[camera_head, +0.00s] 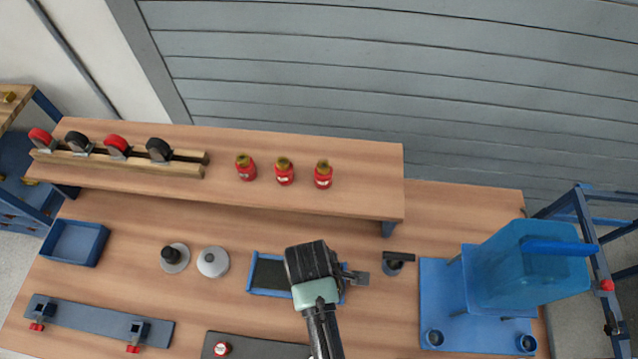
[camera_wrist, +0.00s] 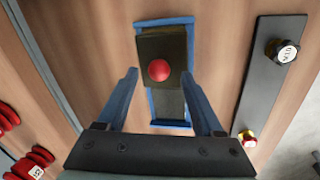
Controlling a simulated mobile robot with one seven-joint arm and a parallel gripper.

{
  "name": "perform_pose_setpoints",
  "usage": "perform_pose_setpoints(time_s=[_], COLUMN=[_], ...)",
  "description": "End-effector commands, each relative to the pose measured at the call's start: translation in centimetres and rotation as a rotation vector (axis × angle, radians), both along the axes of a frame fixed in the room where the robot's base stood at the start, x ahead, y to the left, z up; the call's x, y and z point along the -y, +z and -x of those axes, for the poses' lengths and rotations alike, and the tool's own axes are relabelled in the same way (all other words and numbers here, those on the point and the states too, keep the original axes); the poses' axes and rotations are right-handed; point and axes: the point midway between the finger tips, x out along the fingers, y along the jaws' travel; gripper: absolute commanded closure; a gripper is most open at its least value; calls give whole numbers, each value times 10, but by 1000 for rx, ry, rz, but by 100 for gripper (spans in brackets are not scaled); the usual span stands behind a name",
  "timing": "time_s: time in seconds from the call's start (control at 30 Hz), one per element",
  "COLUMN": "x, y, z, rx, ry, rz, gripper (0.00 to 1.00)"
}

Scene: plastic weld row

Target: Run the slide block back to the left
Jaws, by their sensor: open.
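The slide block is a dark square block (camera_wrist: 178,47) with a red ball knob (camera_wrist: 159,70) in the wrist view. It sits in a blue-edged slide track (camera_wrist: 169,122), near the track's far end in that view. In the head view the track (camera_head: 267,274) lies at the middle of the bench; my gripper (camera_head: 312,268) is over its right part and hides the block. In the wrist view my gripper (camera_wrist: 160,82) is open, with one blue finger on each side of the knob. I cannot tell whether the fingers touch anything.
A black panel (camera_head: 258,347) with a red button lies in front of the track. A dark clamp-like part (camera_head: 394,263) and a blue fixture (camera_head: 433,285) stand to the right. A raised shelf (camera_head: 362,165) with red bottles runs behind.

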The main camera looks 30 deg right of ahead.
Motion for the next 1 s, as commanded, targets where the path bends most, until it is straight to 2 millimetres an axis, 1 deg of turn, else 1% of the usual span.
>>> perform_pose_setpoints(time_s=[0.1, 0.2, 0.33, 0.57, 0.67, 0.7, 0.77, 0.8, 0.93, 0.97, 1.0], x=[2, 3, 3, 3, 3, 3, 3, 3, 3, 3, 3], y=[-13, -20, -23, -24, -24, -24, -23, -23, -23, -23, -23], z=[-2, -3, -4, -4, -4, -4, -4, -4, -4, -4, -4], rx=[0, 1, 2, 2, 2, 2, 2, 2, 1, 1, 2], ry=[0, 0, -1, -1, -1, -1, -1, -1, 0, 0, -1], rz=[0, -1, 0, 1, 0, 0, 0, 0, 0, 0, 0], gripper=[31, 31, 31, 31, 48, 55, 66, 73, 96, 100, 100])
